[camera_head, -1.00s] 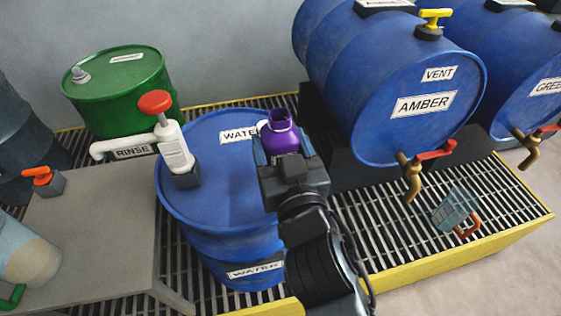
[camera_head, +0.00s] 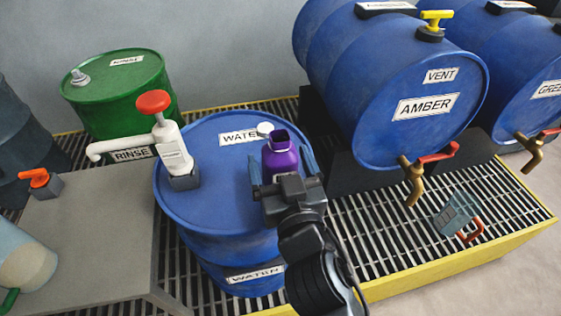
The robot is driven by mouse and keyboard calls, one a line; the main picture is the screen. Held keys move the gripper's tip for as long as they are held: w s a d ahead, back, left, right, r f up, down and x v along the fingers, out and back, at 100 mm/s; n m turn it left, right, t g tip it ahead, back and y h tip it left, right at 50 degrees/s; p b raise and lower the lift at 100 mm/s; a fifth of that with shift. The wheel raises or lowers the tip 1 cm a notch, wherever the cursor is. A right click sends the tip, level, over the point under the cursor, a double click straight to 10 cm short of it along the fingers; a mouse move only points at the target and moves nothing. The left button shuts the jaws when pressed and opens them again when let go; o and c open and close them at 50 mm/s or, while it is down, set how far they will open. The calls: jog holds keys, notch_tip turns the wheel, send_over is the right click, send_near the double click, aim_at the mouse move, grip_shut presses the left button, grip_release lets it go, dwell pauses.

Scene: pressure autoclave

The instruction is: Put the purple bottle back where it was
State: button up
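The purple bottle (camera_head: 281,158) stands roughly upright on the right part of the blue WATER drum's lid (camera_head: 215,205). Its neck is at the top, and a small white round piece (camera_head: 265,129) shows at its upper left; I cannot tell whether it is attached. My gripper (camera_head: 283,165) is around the bottle from the near side. Its two blue fingers are spread, one on each side, with small gaps seen between them and the bottle. The bottle's base is hidden behind my gripper.
A white pump with a red knob (camera_head: 154,102) stands on the WATER drum, left of the bottle. The AMBER drum (camera_head: 420,105), with a brass tap (camera_head: 412,180), lies to the right. A grey bench (camera_head: 95,230) is left, and a green drum (camera_head: 120,95) stands behind.

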jog(key=shift+r, duration=0.2)
jog(key=shift+s+d+f, duration=0.1)
jog(key=shift+s+f, duration=0.05)
jog(key=shift+s, duration=0.15)
jog(key=b+v, duration=0.1)
jog(key=v, duration=1)
jog(key=shift+s, duration=0.2)
jog(key=shift+d, duration=0.1)
jog(key=s+d+f+m+g+h, duration=0.1)
jog(key=s+d+f, duration=0.1)
jog(key=s+d, duration=0.35)
jog(key=s+d+f+m+h, duration=0.1)
jog(key=s+d+f, duration=0.2)
jog(key=s+d, duration=0.3)
jog(key=s+d+r+h, duration=0.1)
jog(key=s+d+r, duration=0.1)
jog(key=s+d, duration=0.2)
jog(key=s+d+r+m+g+h, duration=0.1)
jog(key=s+d, duration=0.3)
jog(key=s, duration=0.6)
jog(key=shift+r+g+h, duration=0.3)
jog(key=shift+r+h, duration=0.1)
jog(key=shift+h, duration=0.1)
